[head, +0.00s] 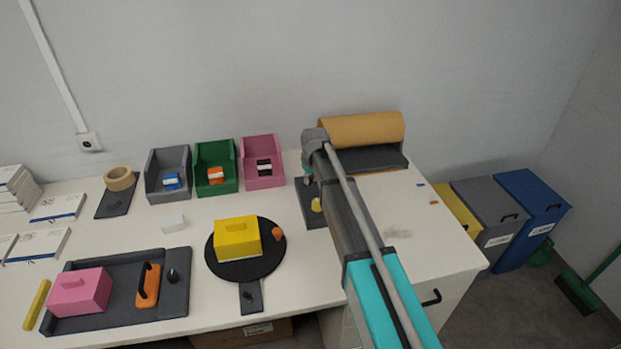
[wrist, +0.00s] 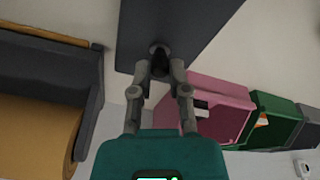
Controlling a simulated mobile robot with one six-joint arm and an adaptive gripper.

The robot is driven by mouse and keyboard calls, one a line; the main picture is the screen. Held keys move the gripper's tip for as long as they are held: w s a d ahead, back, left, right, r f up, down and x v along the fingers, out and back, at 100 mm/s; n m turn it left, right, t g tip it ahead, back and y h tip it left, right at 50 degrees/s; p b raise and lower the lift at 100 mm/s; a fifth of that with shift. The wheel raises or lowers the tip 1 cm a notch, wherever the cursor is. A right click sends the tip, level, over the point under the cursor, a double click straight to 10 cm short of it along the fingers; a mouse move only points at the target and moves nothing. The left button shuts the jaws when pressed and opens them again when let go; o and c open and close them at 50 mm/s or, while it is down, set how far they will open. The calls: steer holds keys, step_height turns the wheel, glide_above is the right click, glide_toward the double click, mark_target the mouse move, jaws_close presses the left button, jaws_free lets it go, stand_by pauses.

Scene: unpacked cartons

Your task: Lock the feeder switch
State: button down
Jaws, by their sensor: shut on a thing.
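A dark grey plate (head: 311,212) lies on the table left of my arm, partly hidden by it, with a small yellow piece (head: 317,204) on it. In the wrist view a dark plate (wrist: 195,22) carries a small dark knob (wrist: 159,48). My gripper (wrist: 160,64) is shut on this knob, one finger on each side. The plate looks like the feeder switch's base, but no label shows. In the head view my arm hides the fingertips and the knob.
A brown paper roll (head: 365,128) stands behind my arm. Pink (head: 277,181), green (head: 229,187) and grey (head: 153,190) bins stand left of it. A round black plate (head: 216,263) bears a yellow block (head: 237,245). A dark tray (head: 117,321) holds a pink block (head: 80,291).

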steer(key=g, duration=0.1)
steer(key=w+g, duration=0.1)
steer(key=g, duration=0.1)
steer(key=shift+w+a+h, duration=0.2)
steer(key=shift+w+h, duration=0.05)
steer(key=shift+h, duration=0.15)
steer(key=shift+w+f+g+h+b, duration=0.1)
steer(key=shift+w+g+h+b, duration=0.1)
steer(key=shift+g, duration=0.5)
steer(key=shift+w+f+g+h+b, duration=0.1)
steer(key=shift+g+h+b, duration=0.1)
steer(key=shift+g, duration=0.5)
steer(key=c, duration=0.6)
jaws_free()
steer(key=shift+s+r, duration=0.1)
steer(key=shift+s, duration=0.05)
